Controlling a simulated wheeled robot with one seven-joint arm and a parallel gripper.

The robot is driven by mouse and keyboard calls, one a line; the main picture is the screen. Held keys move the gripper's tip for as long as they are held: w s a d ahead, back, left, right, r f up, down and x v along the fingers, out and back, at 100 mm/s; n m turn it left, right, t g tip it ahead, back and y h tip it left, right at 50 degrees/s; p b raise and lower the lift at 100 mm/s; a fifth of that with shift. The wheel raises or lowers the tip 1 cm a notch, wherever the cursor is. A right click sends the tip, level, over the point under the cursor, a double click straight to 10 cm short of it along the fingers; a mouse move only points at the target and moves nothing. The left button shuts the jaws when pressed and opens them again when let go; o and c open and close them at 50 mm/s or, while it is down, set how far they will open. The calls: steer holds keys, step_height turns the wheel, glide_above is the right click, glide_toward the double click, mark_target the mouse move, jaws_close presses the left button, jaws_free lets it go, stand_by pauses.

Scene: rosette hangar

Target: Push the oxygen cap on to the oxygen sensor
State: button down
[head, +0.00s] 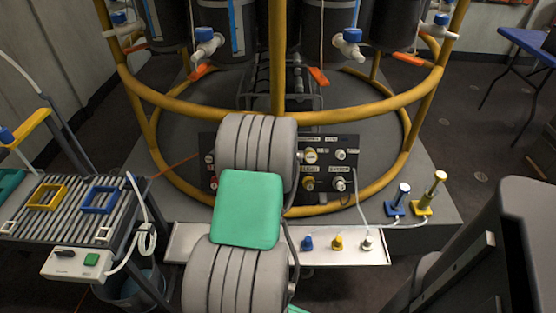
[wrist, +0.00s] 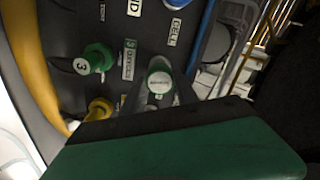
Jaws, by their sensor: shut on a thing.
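My gripper (wrist: 160,96) is shut on a small round piece with a pale, printed top and green rim (wrist: 159,77), which I take for the oxygen cap. It stands out in front of the dark panel; whether it touches the panel I cannot tell. Left of it on the panel is a green fitting with a white face marked 3 (wrist: 90,61), beside a label (wrist: 129,60) too blurred to read surely. This fitting may be the oxygen sensor. In the head view my arm hides the gripper, the cap and the left middle of the panel (head: 328,170).
A yellow fitting (wrist: 99,108) sits lower on the panel. A yellow tubular frame (head: 385,200) rings it. A pale tray (head: 285,258) in front holds blue, yellow and white pieces. Blue (head: 399,197) and yellow (head: 431,190) posts stand right. A slatted table (head: 75,210) is left.

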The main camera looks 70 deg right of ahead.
steer(key=shift+d, duration=0.1)
stand_by(0.7)
steer(key=c, duration=0.9)
jaws_free()
steer(key=shift+o, duration=0.2)
steer(key=p+v, duration=0.1)
steer(key=v, duration=0.7)
steer(key=shift+p, duration=0.35)
steer(key=shift+f, duration=0.1)
